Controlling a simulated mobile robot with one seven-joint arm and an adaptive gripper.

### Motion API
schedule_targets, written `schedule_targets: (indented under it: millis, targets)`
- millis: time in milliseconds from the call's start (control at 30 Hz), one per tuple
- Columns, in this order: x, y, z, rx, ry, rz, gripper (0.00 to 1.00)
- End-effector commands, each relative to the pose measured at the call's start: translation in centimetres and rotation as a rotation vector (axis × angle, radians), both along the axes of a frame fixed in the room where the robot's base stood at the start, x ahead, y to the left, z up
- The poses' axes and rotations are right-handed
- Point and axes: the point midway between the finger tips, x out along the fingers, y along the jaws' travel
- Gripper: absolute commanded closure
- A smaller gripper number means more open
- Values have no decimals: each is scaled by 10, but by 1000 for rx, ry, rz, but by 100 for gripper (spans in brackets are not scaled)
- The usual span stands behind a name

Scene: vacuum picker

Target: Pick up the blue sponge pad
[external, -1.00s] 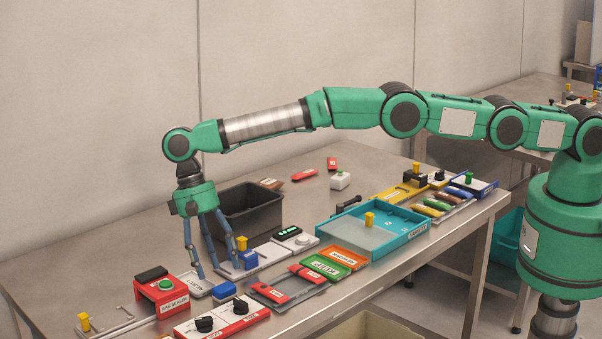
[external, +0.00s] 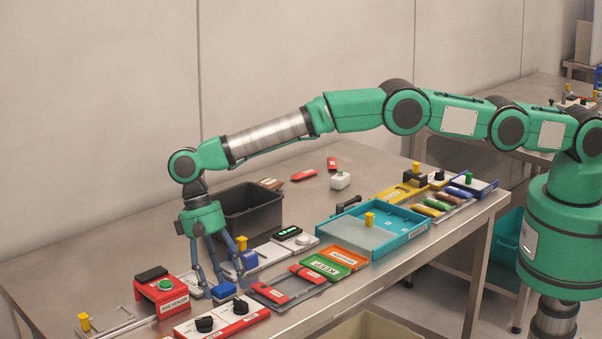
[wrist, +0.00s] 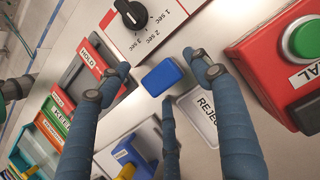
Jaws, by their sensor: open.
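The blue sponge pad (external: 223,288) lies flat on the steel table, beside the white REJECT plate (wrist: 198,112). In the wrist view the pad (wrist: 161,77) sits between and just beyond my fingertips, and nothing covers its top. My gripper (external: 212,284) points down over the pad with its three blue-grey fingers spread open. The fingers (wrist: 160,82) surround the pad without visibly gripping it. Whether any fingertip touches the pad or table, I cannot tell.
A red-edged dial panel (external: 222,317) lies just in front of the pad. The red sealer box (external: 161,295) with a green button stands left. A blue block with a yellow knob (external: 242,254) stands behind. Red HOLD pieces (external: 270,293) lie right. A dark bin (external: 252,212) stands farther back.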

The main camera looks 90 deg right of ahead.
Motion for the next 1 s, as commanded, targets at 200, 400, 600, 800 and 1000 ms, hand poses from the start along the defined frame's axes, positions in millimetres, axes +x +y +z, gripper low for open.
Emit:
schedule_targets:
  millis: [200, 400, 600, 800, 1000]
  targets:
    - [0, 0, 0, 0, 0, 0, 36]
    - [0, 0, 0, 0, 0, 0, 40]
    - [0, 0, 0, 0, 0, 0, 80]
    - [0, 0, 0, -1, 1, 0, 81]
    - [0, 0, 0, -1, 1, 0, 81]
